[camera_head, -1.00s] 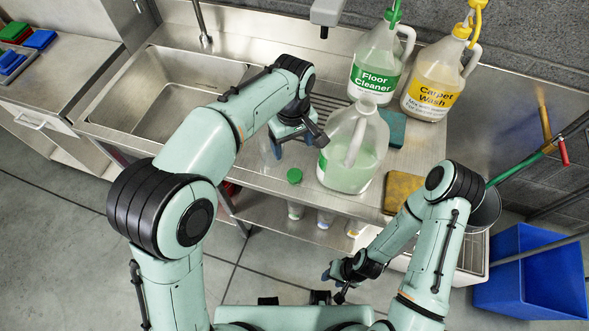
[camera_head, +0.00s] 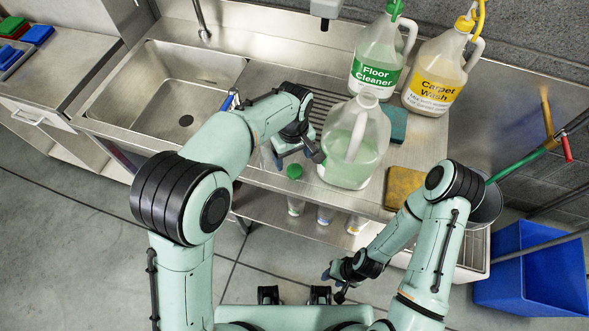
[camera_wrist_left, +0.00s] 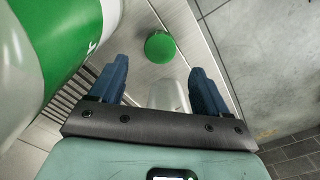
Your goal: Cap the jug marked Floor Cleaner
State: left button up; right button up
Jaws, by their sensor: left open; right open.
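A translucent jug (camera_head: 347,160) with pale green liquid stands on the steel counter's front part, its mouth open. In the left wrist view a jug with a green label (camera_wrist_left: 72,28) fills the left side; only a scrap of its lettering shows. A green cap (camera_head: 294,172) lies on the counter left of the open jug; it also shows in the left wrist view (camera_wrist_left: 160,47). My left gripper (camera_head: 292,155) is open just behind the cap, with the cap beyond its fingertips in the wrist view. My right gripper (camera_head: 340,280) is open and empty in front of the counter.
A pump-topped Floor Cleaner jug (camera_head: 381,58) and a Carpet Wash jug (camera_head: 436,75) stand behind. A clear vessel (camera_wrist_left: 170,94) shows between the left fingers. Teal (camera_head: 398,124) and yellow (camera_head: 402,184) pads lie nearby. The sink (camera_head: 185,90) is left.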

aim_at(294, 169)
pick_arm(q)
notch_tip(294, 169, down, 5)
jog(key=shift+f, duration=0.1)
dwell(0.3)
jog(key=c, duration=1.1)
